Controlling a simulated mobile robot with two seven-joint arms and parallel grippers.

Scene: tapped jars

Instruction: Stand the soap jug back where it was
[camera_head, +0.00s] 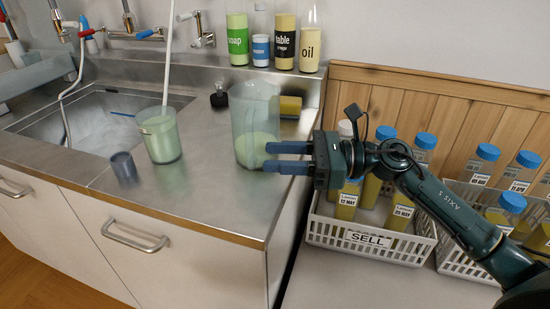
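A tall clear jug (255,105) with pale green liquid in its bottom stands upright on the steel counter, near its right end. It carries no readable label. At the back, a tall jar (238,40) labelled "soap" holds green liquid, beside other labelled jars. My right gripper (270,157) comes in from the right at the jug's lower right side. Its two dark blue fingers are apart, with a gap between them, and their tips overlap the jug's edge in the picture. I cannot tell whether they touch it. My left gripper is not in view.
A pale green container (160,138) with a long white stick and a small grey cup (123,167) stand left of the jug. A dark small bottle (219,98) and a yellow cylinder (290,106) are behind. A white crate (365,242) marked "SELL" holds blue-capped bottles. The front counter is clear.

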